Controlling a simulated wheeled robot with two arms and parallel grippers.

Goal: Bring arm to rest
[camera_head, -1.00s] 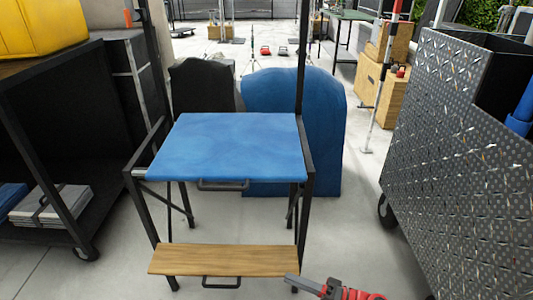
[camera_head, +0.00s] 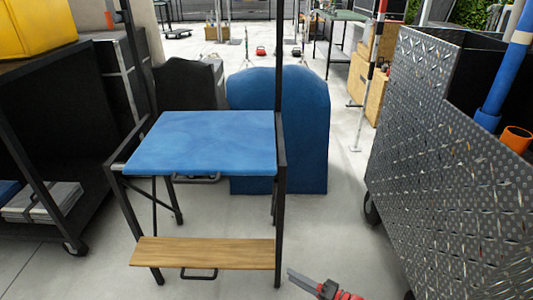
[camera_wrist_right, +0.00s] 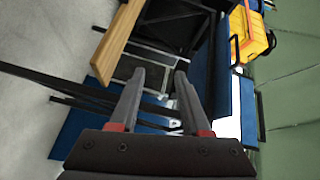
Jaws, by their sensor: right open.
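My right gripper (camera_head: 305,282) is at the bottom edge of the head view, just right of the chair's front leg and footrest. In the right wrist view the two fingers (camera_wrist_right: 158,75) stand apart with nothing between them. A tall folding chair (camera_head: 280,205) with a blue seat (camera_head: 200,143) and a wooden footrest (camera_head: 205,252) stands ahead. The footrest also shows in the wrist view (camera_wrist_right: 118,42), to the left of the fingers. My left gripper is not in view.
A diamond-plate metal cart (camera_head: 440,150) stands on the right, with blue and orange tubes on it. A black shelf cart (camera_head: 65,130) with a yellow case (camera_head: 35,25) stands on the left. A blue covered object (camera_head: 305,130) is behind the chair. Grey floor (camera_head: 335,235) is clear between chair and metal cart.

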